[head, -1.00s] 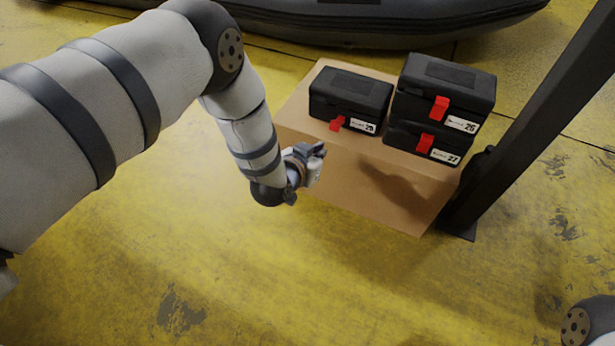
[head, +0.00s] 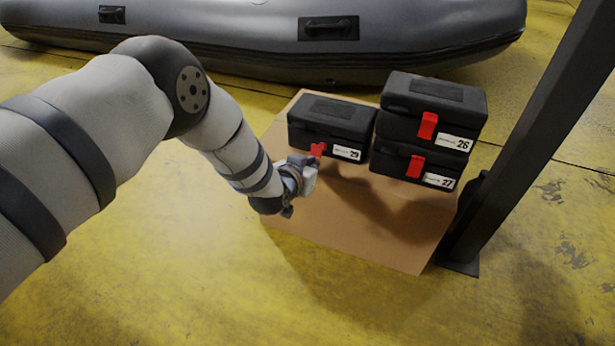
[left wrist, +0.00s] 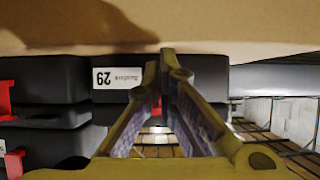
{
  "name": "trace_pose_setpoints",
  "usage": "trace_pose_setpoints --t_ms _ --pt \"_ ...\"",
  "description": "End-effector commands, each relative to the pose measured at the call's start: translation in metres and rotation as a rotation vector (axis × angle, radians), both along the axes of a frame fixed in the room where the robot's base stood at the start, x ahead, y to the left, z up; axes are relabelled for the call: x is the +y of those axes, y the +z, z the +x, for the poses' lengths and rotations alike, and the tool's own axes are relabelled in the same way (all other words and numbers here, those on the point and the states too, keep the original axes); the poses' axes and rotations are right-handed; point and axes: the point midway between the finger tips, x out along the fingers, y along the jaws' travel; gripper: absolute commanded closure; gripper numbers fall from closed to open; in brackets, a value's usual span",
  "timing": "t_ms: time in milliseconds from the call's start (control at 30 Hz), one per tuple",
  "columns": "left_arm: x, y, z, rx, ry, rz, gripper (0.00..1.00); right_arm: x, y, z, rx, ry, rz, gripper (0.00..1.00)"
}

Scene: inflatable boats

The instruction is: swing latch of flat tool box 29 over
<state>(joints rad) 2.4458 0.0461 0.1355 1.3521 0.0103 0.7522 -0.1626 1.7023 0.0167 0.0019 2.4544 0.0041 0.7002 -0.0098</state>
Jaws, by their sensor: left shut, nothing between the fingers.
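Flat tool box 29 (head: 330,117) is a black case with a white number label, lying shut on a cardboard-brown box top. Its red latch (head: 318,149) is on the front face, left of the label, and partly covered by my gripper. My left gripper (head: 305,163) is shut and empty, right at the latch. In the left wrist view, which is upside down, the fingers (left wrist: 157,68) meet in front of box 29 (left wrist: 205,75), and a bit of red latch (left wrist: 157,105) shows between them. Whether they touch the latch I cannot tell. My right gripper is out of view.
Tool box 26 (head: 433,97) is stacked on tool box 27 (head: 390,160), close to the right of box 29. The brown box (head: 375,235) has bare top in front. A dark post (head: 520,130) stands at right. A grey inflatable boat (head: 250,40) lies behind.

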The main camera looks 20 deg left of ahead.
Motion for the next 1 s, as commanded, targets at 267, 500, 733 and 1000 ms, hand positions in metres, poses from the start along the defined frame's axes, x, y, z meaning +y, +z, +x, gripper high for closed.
trace_pose_setpoints --t_ms 267,500,733,1000 --pt "0.000 0.001 0.001 -0.001 0.000 0.000 1.00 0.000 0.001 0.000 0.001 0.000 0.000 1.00" --pt "0.000 0.002 0.001 -0.001 0.000 0.000 1.00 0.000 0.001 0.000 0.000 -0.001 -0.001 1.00" --pt "0.000 0.011 0.001 -0.002 0.000 0.000 1.00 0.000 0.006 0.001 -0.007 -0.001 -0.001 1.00" --pt "0.000 0.022 0.002 -0.002 0.000 0.000 1.00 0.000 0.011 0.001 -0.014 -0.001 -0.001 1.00"
